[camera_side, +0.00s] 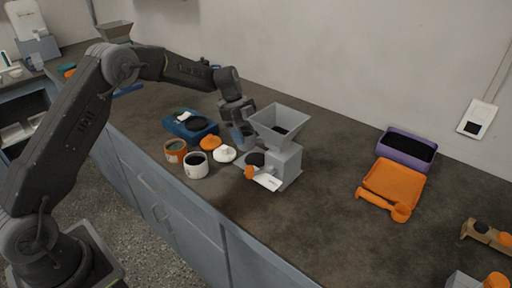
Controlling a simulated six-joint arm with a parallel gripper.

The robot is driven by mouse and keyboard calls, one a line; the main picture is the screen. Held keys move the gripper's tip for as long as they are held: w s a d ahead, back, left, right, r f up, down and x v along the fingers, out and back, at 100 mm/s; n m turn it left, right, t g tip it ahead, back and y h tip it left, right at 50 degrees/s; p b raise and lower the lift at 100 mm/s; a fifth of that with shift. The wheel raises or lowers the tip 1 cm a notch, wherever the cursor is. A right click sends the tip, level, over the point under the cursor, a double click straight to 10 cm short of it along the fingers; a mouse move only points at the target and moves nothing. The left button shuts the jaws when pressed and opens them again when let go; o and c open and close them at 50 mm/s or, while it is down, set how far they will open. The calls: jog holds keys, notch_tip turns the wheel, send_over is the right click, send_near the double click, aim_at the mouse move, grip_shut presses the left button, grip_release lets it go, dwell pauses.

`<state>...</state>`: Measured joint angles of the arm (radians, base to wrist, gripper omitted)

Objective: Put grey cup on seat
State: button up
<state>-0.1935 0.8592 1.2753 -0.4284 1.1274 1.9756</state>
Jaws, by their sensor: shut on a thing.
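My gripper (238,116) points down just left of the grey machine and is shut on a blue-grey cup (243,138). The cup looks upright, with its top partly hidden by the fingers. The grey machine (288,168) has a wide square hopper (279,120), a dark round part (256,159) on its left side, an orange knob (249,173) and a small white plate (267,182) in front. The cup is close to the dark round part and left of the hopper. I cannot tell which part is the seat, or whether the cup touches the surface beneath.
Left of the machine stand a white cup (196,168), an orange-brown cup (176,153), a white lidded piece (224,155), an orange piece (211,143) and a blue tray (181,132). A purple bin (391,142) and orange tray (397,180) lie right. The counter between is clear.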

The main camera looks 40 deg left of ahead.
jog(key=shift+f, duration=0.95)
jog(key=d, duration=0.2)
jog(key=d+f, duration=0.1)
jog(key=d, duration=0.1)
jog(key=shift+f, duration=0.1)
jog(key=shift+f, duration=0.2)
jog(key=o, duration=1)
